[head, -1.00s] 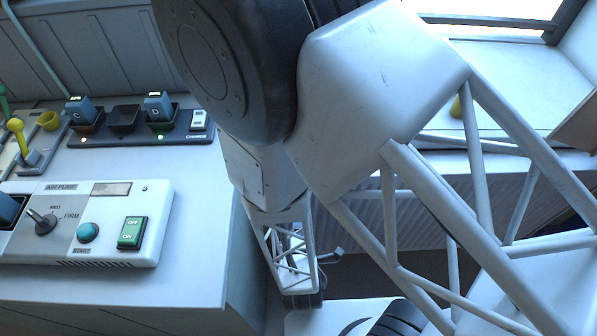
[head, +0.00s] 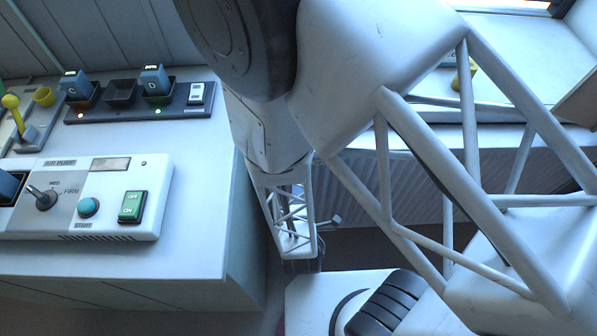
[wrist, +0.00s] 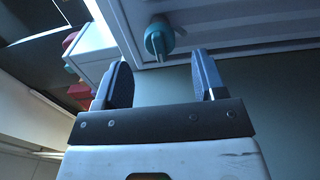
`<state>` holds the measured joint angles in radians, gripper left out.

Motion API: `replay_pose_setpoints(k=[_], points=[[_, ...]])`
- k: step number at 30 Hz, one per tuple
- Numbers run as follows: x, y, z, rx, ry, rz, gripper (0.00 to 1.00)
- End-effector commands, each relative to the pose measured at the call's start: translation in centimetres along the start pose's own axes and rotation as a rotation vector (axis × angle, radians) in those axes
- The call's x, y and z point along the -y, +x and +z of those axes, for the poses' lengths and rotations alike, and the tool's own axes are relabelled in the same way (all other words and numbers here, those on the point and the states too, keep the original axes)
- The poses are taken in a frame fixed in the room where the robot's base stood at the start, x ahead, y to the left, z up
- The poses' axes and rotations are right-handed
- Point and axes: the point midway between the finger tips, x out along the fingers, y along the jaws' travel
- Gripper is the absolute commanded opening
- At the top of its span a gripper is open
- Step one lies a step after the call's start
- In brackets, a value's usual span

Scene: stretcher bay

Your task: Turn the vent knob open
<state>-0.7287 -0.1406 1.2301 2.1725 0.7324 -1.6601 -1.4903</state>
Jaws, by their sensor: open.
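In the wrist view, my gripper (wrist: 162,76) is open, with nothing between its two dark fingers. In the head view, my arm fills the centre and right, and the fingers cannot be made out there.
The head view shows an air pump panel (head: 120,170) with a selector dial (head: 42,198), a teal start button (head: 88,207) and a green switch (head: 132,207). A charger strip (head: 140,108) stands behind it. Red pieces (wrist: 80,90) and a white box (wrist: 95,50) lie left in the wrist view.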

Motion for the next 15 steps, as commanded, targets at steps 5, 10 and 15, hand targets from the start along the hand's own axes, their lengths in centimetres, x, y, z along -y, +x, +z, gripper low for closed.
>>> replay_pose_setpoints(k=[5, 10, 15], points=[[0.0, 1.3, 0.1, 0.002, 0.001, 0.0, 0.64], [0.0, 2.7, 0.1, 0.002, 0.0, 0.0, 0.64], [0.0, 4.0, 0.1, 0.002, 0.0, 0.001, 0.64]])
